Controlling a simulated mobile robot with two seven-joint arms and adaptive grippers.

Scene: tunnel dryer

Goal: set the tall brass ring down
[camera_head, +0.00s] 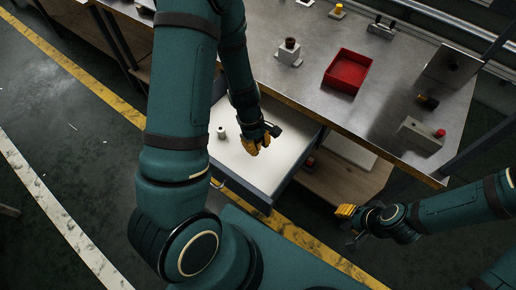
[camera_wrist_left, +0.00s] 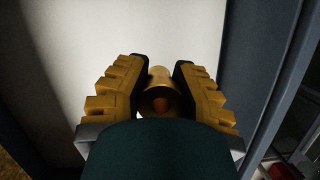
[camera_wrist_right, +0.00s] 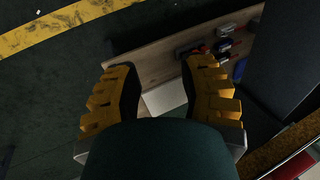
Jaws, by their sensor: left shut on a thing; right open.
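The tall brass ring (camera_wrist_left: 160,92) is between the fingers of my left gripper (camera_wrist_left: 158,88), which is shut on it. In the left wrist view I look into its round opening, with an orange-brown spot inside. In the head view my left gripper (camera_head: 256,144) is over the white floor of an open drawer (camera_head: 232,165), near its right side; the ring is hidden there. I cannot tell whether the ring touches the drawer floor. My right gripper (camera_head: 349,215) is open and empty, off to the right of the drawer; its spread fingers show in the right wrist view (camera_wrist_right: 160,95).
A small pale cylinder (camera_head: 221,132) stands in the drawer, left of my left gripper. The metal worktop (camera_head: 310,95) above holds a red tray (camera_head: 347,71) and several fixtures. A wooden lower shelf (camera_head: 335,180) is under it. The drawer's dark side wall is close to my left gripper.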

